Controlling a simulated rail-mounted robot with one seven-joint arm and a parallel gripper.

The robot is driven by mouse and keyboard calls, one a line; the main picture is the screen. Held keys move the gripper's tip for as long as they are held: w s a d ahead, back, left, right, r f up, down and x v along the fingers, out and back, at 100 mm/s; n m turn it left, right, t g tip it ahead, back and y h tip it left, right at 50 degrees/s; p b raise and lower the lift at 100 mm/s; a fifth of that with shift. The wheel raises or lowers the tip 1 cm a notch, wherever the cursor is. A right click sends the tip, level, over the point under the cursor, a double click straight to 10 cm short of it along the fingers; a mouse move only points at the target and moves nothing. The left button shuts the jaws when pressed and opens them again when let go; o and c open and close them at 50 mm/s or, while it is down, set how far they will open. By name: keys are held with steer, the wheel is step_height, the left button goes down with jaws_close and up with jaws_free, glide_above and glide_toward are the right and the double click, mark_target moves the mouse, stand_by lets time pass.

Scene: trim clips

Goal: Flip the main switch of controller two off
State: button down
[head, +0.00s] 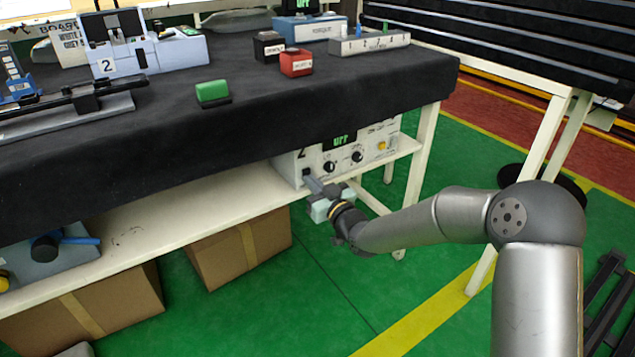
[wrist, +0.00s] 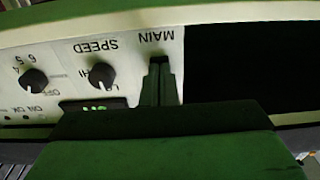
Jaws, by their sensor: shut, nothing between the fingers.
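In the wrist view the fingertips (wrist: 158,72) are right at the MAIN label. They cover the main switch, so its position and any contact are hidden. The display is partly covered there.
The black-covered bench top (head: 330,95) overhangs the controller. Cardboard boxes (head: 240,247) stand below. A white bench leg (head: 425,140) is right of the controller. Green floor lies open in front.

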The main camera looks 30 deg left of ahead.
steer(key=shift+a, duration=0.25)
steer(key=p+v, duration=0.1)
steer(key=v, duration=1.3)
steer(key=shift+d, duration=0.3)
